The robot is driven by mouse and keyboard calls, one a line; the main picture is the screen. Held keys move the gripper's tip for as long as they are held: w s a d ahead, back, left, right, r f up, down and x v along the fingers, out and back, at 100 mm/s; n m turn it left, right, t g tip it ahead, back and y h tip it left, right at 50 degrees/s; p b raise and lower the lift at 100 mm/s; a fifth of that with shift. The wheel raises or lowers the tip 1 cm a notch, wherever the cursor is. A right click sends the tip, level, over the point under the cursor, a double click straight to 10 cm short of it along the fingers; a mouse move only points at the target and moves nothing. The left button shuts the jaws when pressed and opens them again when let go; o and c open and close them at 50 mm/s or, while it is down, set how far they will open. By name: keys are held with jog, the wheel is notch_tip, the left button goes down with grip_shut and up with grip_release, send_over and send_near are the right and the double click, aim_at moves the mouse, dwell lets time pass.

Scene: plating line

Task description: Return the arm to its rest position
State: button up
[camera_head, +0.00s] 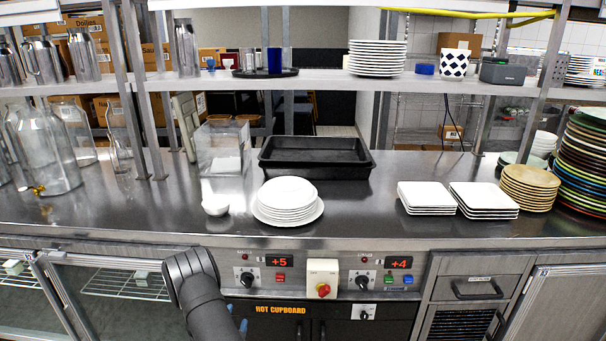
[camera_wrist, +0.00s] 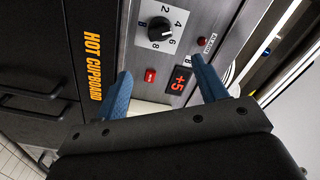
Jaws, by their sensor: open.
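My gripper (camera_wrist: 163,88) shows in the wrist view with its two blue fingers spread apart and nothing between them. It faces the front panel of the hot cupboard (camera_wrist: 150,45), which appears turned on its side. In the head view my dark arm (camera_head: 195,285) rises at the lower middle-left, in front of the cupboard and below the counter edge. Most of the gripper is hidden there; only a small blue patch shows at the arm's right. I cannot tell the exact gap between the fingers and the panel.
On the steel counter (camera_head: 370,215) stand a white plate stack (camera_head: 287,200), a small white bowl (camera_head: 215,205), a black tray (camera_head: 315,157), a clear container (camera_head: 222,150) and square plates (camera_head: 484,200). Glass dispensers stand left, tall plate stacks right. A shelf (camera_head: 330,83) crosses above.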

aim_at(245, 285)
jog(key=w, duration=1.6)
jog(key=shift+s, duration=0.15)
